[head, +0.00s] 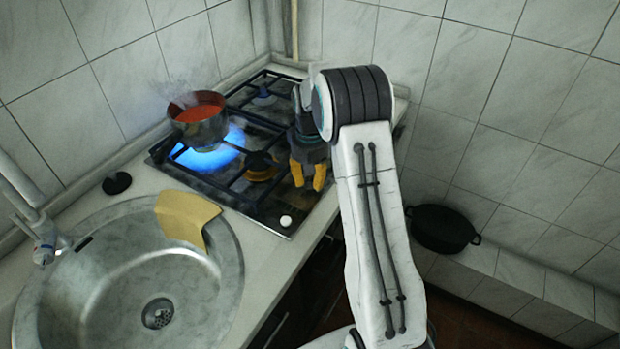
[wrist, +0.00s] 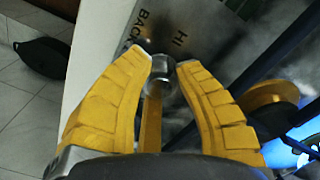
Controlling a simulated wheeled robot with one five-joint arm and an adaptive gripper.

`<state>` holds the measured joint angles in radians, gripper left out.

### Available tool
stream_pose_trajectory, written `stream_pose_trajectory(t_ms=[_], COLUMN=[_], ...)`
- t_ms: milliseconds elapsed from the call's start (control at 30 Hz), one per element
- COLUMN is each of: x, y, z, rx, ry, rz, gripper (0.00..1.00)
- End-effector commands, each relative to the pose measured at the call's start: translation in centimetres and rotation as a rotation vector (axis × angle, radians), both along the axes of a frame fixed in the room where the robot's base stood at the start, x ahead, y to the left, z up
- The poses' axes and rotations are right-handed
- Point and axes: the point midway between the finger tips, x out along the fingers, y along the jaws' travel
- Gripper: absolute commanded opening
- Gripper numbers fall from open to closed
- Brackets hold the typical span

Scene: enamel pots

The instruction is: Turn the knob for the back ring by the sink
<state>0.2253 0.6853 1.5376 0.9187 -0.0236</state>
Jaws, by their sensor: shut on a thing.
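My gripper (head: 308,180) reaches down over the right edge of the black gas hob (head: 262,215). In the wrist view its yellow fingers (wrist: 160,72) are closed on a small metallic knob (wrist: 160,66); the printed words BACK and HI show beside it. This knob is hidden in the head view. A blue flame (head: 222,150) burns at the back ring by the sink, under a steaming pot of red liquid (head: 200,120). Another knob, pale and round (head: 286,221), sits free at the hob's near corner.
The round sink (head: 222,290) lies at the left, with a yellow cloth (head: 185,215) over its rim. A black lid-like disc (head: 117,183) is on the counter. A black pot (head: 442,228) stands on a tiled ledge at right. The tiled walls close off the back.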

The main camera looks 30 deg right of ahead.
Motion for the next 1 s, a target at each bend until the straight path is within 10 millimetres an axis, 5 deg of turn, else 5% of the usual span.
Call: stream_pose_trajectory(t_ms=[100, 133, 433, 767, 1000], x=[0.0, 0.0, 0.0, 0.0, 0.1], y=[0.0, 0.0, 0.0, 0.0, 0.0], z=[0.0, 0.0, 0.0, 0.3, 3.1], rx=[0.0, 0.0, 0.0, 0.0, -0.001], ry=[0.001, 0.001, 0.001, -0.001, -0.005], rz=[0.001, 0.001, 0.002, 0.002, 0.002], gripper=[0.0, 0.31, 0.58, 0.59, 0.59])
